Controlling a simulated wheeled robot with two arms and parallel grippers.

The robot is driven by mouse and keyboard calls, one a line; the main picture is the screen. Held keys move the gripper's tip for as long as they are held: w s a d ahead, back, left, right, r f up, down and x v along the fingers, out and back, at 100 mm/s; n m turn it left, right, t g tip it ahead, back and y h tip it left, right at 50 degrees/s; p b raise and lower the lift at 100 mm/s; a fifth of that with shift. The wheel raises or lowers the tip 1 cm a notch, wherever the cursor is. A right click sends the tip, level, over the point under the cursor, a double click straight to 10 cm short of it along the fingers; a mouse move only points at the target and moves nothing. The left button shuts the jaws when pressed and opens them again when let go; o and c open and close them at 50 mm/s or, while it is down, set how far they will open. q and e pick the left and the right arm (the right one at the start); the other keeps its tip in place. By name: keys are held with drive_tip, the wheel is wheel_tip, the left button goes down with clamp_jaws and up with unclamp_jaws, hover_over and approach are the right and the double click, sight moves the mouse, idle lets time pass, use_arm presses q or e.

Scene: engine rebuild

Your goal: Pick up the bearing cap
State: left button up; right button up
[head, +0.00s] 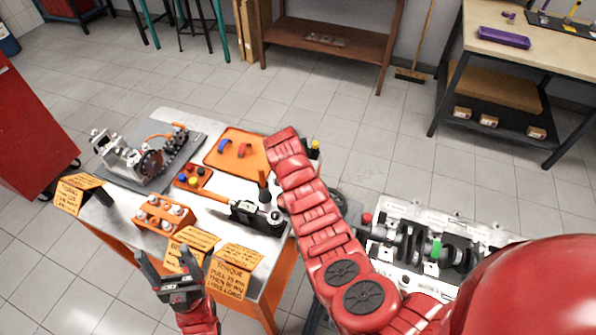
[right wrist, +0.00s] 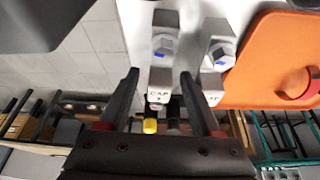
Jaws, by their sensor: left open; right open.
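In the right wrist view, a grey bearing cap (right wrist: 160,76) with a bolt on top and the letters "CAP" shows between the fingers of my right gripper (right wrist: 160,74). That gripper is open, and I cannot tell how far the cap lies beyond its fingertips. A second, similar grey cap (right wrist: 216,62) with a bolt stands just to the right, beside the right finger. In the head view my right arm hides its own gripper and these caps. My left gripper (head: 178,280) is open and empty near the table's front edge, by the orange sign cards.
The metal table (head: 130,222) carries an orange mat (head: 222,155) with blue and red half-rings, an orange bolt holder (head: 160,216), a grey tray with engine parts, and a torque tool (head: 228,204). An engine block (head: 400,265) with a crankshaft stands at the right.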

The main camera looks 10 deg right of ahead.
drive_tip(key=shift+f, duration=0.1)
clamp_jaws()
idle(0.3)
idle(0.4)
drive_tip(key=shift+w+r+b, duration=0.1)
drive_tip(key=shift+r+b, duration=0.25)
drive_tip(key=shift+r, duration=0.2)
wheel_tip(320, 180, up, 8)
drive_tip(key=b, duration=0.3)
drive_tip(key=shift+r, duration=0.45)
drive_tip(key=shift+r, duration=0.1)
